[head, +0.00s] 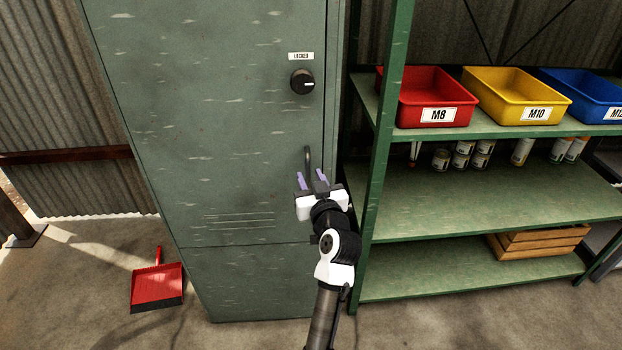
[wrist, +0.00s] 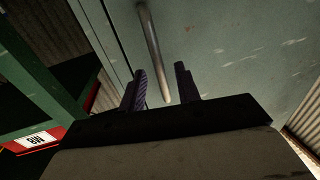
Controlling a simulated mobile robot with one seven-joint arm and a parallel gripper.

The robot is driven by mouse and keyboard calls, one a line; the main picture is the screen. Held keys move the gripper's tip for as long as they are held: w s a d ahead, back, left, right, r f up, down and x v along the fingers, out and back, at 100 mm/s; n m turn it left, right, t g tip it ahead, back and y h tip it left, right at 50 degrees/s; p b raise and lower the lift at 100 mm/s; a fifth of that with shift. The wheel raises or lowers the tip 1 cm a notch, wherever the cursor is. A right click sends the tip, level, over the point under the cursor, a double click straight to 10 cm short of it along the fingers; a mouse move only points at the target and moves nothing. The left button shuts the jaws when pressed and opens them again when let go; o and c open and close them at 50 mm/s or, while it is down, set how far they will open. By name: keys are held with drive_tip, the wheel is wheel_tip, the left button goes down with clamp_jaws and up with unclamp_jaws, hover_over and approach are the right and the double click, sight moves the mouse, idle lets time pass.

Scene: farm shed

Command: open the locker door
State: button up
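The green metal locker (head: 215,130) stands upright in the head view, and its door looks shut. A white label reading LOCKER (head: 301,56) sits above a round black knob (head: 302,82) on the door. A vertical bar handle (head: 308,160) is below the knob, near the door's right edge; its lower part is hidden behind my gripper. My gripper (head: 312,180) is in front of the handle, its two purple fingers apart. In the wrist view the fingers (wrist: 160,88) are open, and the handle (wrist: 154,50) shows between and beyond them. I cannot tell whether they touch it.
A green shelf unit (head: 480,195) stands close on the right. It holds a red bin (head: 413,85), a yellow bin (head: 500,85), a blue bin (head: 580,85), several jars and a wooden crate (head: 540,241). A red dustpan (head: 157,286) lies on the floor at left.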

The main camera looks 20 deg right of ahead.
drive_tip(key=shift+c, duration=0.4)
clamp_jaws()
drive_tip(key=shift+s+a, duration=0.1)
drive_tip(key=shift+s, duration=0.1)
